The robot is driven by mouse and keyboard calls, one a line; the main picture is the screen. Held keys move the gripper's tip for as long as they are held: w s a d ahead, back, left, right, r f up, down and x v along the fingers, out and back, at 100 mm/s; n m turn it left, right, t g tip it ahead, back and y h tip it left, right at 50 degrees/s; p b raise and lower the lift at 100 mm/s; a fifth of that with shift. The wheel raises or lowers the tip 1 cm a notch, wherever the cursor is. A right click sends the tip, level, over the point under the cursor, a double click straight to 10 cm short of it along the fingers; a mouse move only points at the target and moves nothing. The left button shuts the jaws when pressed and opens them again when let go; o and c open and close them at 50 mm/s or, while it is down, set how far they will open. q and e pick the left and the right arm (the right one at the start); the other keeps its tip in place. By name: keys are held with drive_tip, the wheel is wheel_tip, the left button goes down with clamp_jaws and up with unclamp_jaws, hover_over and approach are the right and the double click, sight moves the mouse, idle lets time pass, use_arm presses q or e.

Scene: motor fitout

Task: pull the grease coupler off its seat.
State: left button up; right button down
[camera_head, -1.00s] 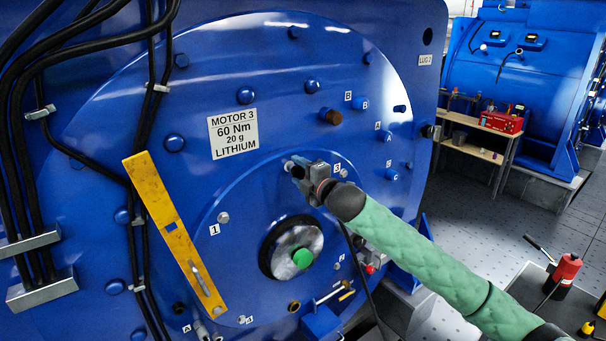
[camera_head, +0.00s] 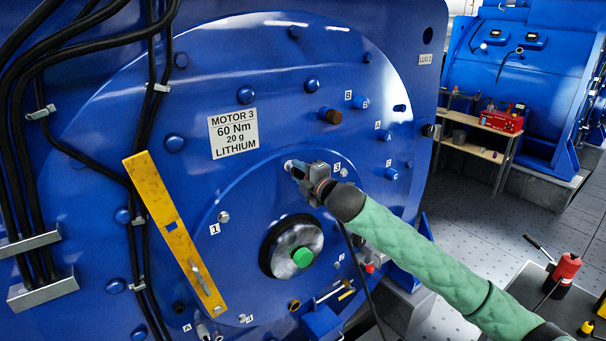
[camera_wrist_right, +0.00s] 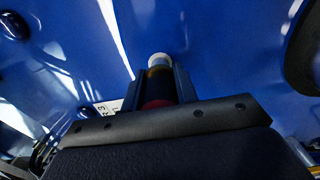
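My right gripper (camera_head: 292,167) reaches in from the right to the round blue motor face, below and right of the MOTOR 3 plate. In the right wrist view its fingers (camera_wrist_right: 160,88) close in on both sides of a slim dark cylinder, apparently the grease coupler (camera_wrist_right: 159,78). It has a pale round end, a yellowish band and red near the palm. The pale end points at the blue face; I cannot tell whether it is seated or clear. In the head view a small silvery end (camera_head: 288,164) shows at the fingertips. My left gripper is not in view.
A yellow bar (camera_head: 175,235) lies slanted across the motor face at left. A shaft hub with a green centre (camera_head: 302,257) is below the gripper. A black hose (camera_head: 358,265) hangs below my right arm. Bolts and labelled fittings surround it. A bench (camera_head: 470,148) stands far right.

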drive_tip(key=shift+w+r, duration=0.1)
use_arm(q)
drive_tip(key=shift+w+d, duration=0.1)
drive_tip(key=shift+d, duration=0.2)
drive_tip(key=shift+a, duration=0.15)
use_arm(e)
drive_tip(key=shift+s+f, duration=0.2)
drive_tip(key=shift+f, duration=0.1)
drive_tip(key=shift+s+d+f, duration=0.1)
drive_tip(key=shift+s, duration=0.15)
use_arm(q)
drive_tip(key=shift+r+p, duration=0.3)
drive_tip(key=shift+p, duration=0.15)
use_arm(e)
drive_tip(key=shift+v, duration=2.2)
drive_tip(key=shift+d, duration=0.1)
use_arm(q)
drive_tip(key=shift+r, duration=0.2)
use_arm(e)
drive_tip(key=shift+s+d, duration=0.15)
